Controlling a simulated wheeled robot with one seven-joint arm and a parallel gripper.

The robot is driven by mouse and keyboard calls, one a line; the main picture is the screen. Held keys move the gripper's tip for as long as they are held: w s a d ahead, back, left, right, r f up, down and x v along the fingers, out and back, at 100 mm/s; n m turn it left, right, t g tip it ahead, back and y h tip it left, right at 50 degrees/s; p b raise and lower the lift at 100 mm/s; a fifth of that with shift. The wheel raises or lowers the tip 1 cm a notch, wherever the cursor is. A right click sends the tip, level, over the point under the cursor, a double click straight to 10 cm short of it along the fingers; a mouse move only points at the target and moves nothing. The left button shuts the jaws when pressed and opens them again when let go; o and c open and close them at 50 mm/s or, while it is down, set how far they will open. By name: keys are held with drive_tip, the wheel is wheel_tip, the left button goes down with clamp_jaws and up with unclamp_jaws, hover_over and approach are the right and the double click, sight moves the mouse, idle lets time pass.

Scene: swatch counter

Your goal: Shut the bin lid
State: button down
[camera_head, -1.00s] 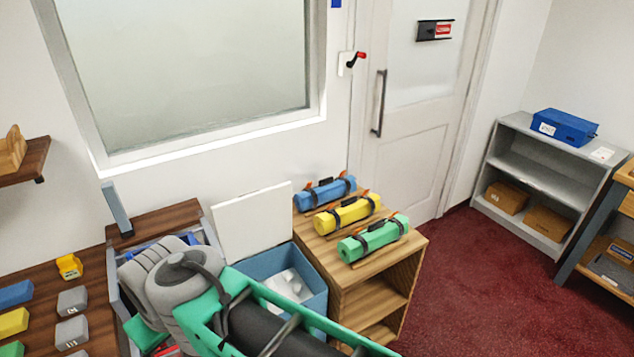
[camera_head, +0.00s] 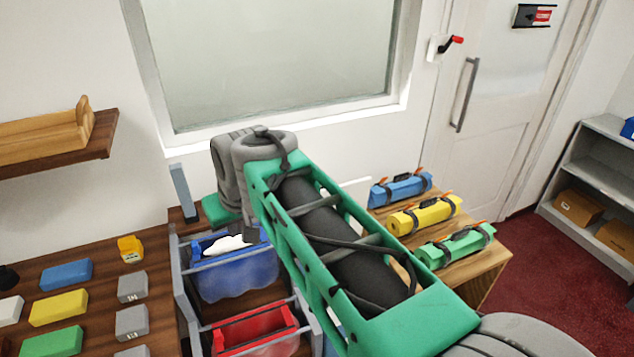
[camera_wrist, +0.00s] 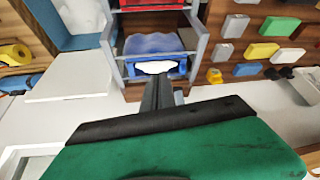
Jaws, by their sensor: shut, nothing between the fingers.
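The bin is a light blue box; in the wrist view its blue wall (camera_wrist: 42,18) shows at the upper left, with white contents inside. Its white lid (camera_wrist: 70,78) is open, standing up at the bin's wall side. In the head view only a sliver of the lid (camera_head: 357,187) shows behind my arm, which hides most of the bin. My gripper (camera_wrist: 162,92) is shut and empty, above and to the side of the lid, apart from it, pointing toward the rack of bins.
A rack holds a blue bin (camera_head: 238,277) with white contents and a red bin (camera_head: 255,330). A wooden cabinet with blue, yellow and green rolls (camera_head: 455,248) stands right of the bin. Blocks (camera_head: 58,308) lie on the left counter. A wall shelf (camera_head: 55,150) juts out at left.

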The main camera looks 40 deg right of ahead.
drive_tip(key=w+d+f+m+b, duration=0.1)
drive_tip(key=w+d+b, duration=0.1)
drive_tip(key=w+d, duration=0.4)
drive_tip(key=w+d+f+b, duration=0.1)
drive_tip(key=w+d+b, duration=0.1)
drive_tip(key=w+d, duration=0.5)
drive_tip(key=d+f+m+t+h+b, duration=0.1)
drive_tip(key=d+f+h+b, duration=0.2)
drive_tip(key=d, duration=1.9)
wheel_tip(320, 180, down, 10)
drive_tip(key=w+y+p, duration=0.1)
drive_tip(key=w, duration=0.1)
drive_tip(key=shift+d+r+t, duration=0.2)
drive_tip(key=shift+d+t, duration=0.1)
drive_tip(key=shift+d, duration=0.05)
